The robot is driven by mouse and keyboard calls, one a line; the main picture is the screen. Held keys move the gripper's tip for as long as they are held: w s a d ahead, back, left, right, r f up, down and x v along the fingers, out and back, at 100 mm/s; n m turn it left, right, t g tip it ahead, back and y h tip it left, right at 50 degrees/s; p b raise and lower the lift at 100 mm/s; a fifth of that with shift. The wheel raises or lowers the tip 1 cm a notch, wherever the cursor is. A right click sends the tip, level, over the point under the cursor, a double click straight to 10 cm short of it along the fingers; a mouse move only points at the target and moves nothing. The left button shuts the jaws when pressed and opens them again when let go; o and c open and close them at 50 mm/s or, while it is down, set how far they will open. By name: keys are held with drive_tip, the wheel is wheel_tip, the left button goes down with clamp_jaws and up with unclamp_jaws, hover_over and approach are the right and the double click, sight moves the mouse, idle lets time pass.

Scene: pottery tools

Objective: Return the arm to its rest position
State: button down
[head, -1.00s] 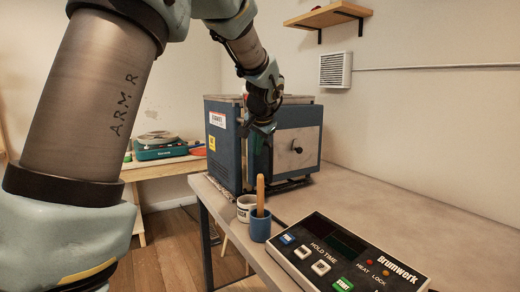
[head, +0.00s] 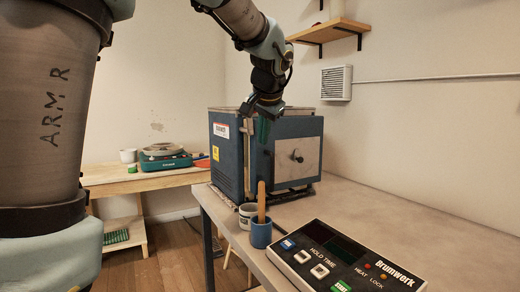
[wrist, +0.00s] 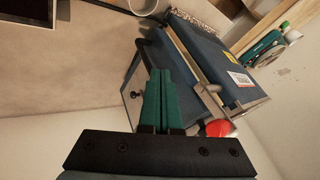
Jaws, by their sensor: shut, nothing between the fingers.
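My gripper (head: 263,131) is in front of the blue kiln (head: 228,156) in the head view, near its front left edge. Its green fingers are together with nothing between them, as the wrist view also shows (wrist: 161,100). The kiln's grey door (head: 298,158) with a dark knob looks closed in the head view. In the wrist view the kiln (wrist: 215,62) lies beyond the fingers, tilted. A red rounded thing (wrist: 220,128) shows beside the fingers there.
A blue cup (head: 261,233) with a wooden handle in it and a white cup (head: 246,214) stand at the table's left edge. A control panel (head: 345,258) lies in front. A shelf (head: 328,32) hangs above. The table's right side (head: 420,210) is clear.

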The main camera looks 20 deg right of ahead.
drive_tip(key=s+a+f+n+g+y+p, duration=0.1)
drive_tip(key=s+a+f+n+g, duration=0.15)
drive_tip(key=a+f, duration=0.55)
drive_tip(key=s+a+f+n+g+p, duration=0.1)
drive_tip(key=a+f+n+p, duration=0.3)
drive_tip(key=a, duration=0.6)
drive_tip(key=s+a+f+n+g+b, duration=0.1)
drive_tip(key=s+a+f+n+g, duration=0.1)
drive_tip(key=s+a+f, duration=0.7)
drive_tip(key=shift+s+a+f+n, duration=0.3)
drive_tip(key=shift+s+a+n, duration=0.45)
drive_tip(key=shift+s+a, duration=0.4)
